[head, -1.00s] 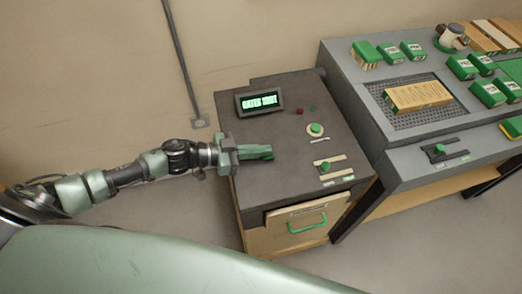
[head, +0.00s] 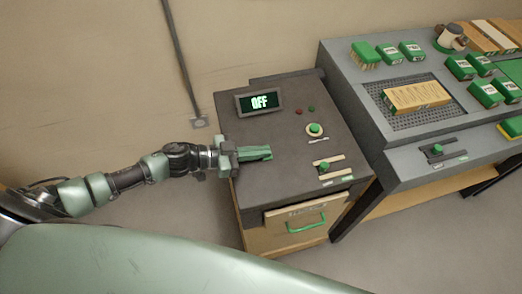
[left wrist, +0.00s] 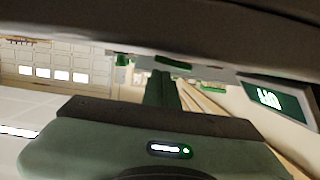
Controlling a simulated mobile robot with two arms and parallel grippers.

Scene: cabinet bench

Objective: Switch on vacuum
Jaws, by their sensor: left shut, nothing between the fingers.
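The dark-topped cabinet (head: 283,175) stands in the middle of the head view. Its small display (head: 259,102) reads "OFF", and the display also shows at the right of the left wrist view (left wrist: 270,98). On its top are a round green button (head: 315,129) in a pale ring and a slide switch with a green knob (head: 324,166). I cannot read which control is labelled for the vacuum. My left gripper (head: 266,153) is shut and empty, over the cabinet's left part, left of both controls. Its fingers show in the left wrist view (left wrist: 160,90). My right gripper is not in view.
A green-handled drawer (head: 307,222) is shut in the cabinet's front. Two small indicator lights sit behind the button.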

